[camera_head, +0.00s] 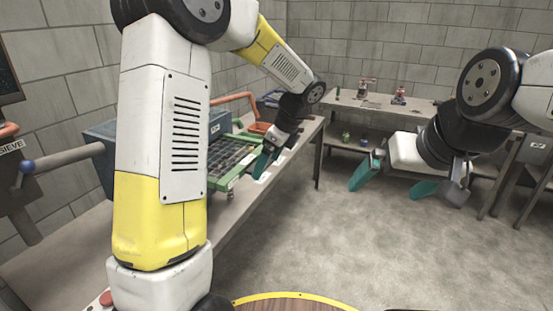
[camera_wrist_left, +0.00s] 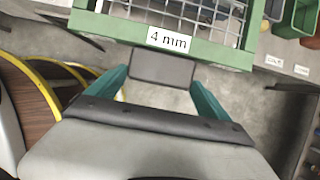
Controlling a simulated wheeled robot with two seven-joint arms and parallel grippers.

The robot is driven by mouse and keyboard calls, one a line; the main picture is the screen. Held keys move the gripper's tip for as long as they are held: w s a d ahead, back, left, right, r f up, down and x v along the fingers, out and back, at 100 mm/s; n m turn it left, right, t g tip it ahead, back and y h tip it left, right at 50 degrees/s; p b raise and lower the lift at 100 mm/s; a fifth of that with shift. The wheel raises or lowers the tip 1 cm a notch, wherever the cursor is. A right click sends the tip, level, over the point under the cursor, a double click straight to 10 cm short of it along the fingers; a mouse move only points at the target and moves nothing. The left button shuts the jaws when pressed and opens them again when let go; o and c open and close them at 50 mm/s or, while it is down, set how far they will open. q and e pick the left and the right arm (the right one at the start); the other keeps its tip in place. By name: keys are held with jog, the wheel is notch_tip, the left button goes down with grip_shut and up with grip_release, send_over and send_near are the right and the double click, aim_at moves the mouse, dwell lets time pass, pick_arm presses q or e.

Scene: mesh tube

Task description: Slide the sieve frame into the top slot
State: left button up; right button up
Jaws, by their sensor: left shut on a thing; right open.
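The sieve frame (camera_head: 222,184) is green with a wire mesh, and extends from behind my left arm above the bench. In the left wrist view its green front bar (camera_wrist_left: 215,52) bears a "4 mm" label. My left gripper (camera_wrist_left: 162,72) is shut on the dark tab at the frame's front; its teal finger also shows in the head view. The grey-blue sieve machine (camera_head: 98,150) stands at the left, mostly hidden by my left arm. Its slots are hidden, so I cannot tell how the frame sits relative to them. My right gripper (camera_head: 393,181) is open and empty over the floor.
The bench (camera_head: 258,207) runs along the left wall, with an orange bin (camera_head: 259,128) beyond the frame. A back table (camera_head: 388,107) carries small items. An orange-tipped lever and a blue-knobbed rod are by the machine. The floor in the middle is clear.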

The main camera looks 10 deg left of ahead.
pick_arm(q)
jog(key=shift+w+a, duration=0.15)
jog(key=shift+a, duration=0.4)
jog(key=o, duration=1.8)
jog(key=w+v, duration=0.1)
jog(key=v, duration=0.6)
jog(key=shift+s+r, duration=0.4)
jog(key=shift+s, duration=0.15)
jog(key=shift+d, duration=0.1)
jog(key=s+a+r+n+t+h, duration=0.1)
jog(key=s+a+n+t+h, duration=0.1)
jog(key=s+n, duration=0.8)
jog(key=s+a+r+n+t+h, duration=0.2)
jog(key=s+n+h, duration=0.2)
jog(key=s+n, duration=0.7)
jog(key=shift+s+a+t+h, duration=0.4)
jog(key=shift+s, duration=0.45)
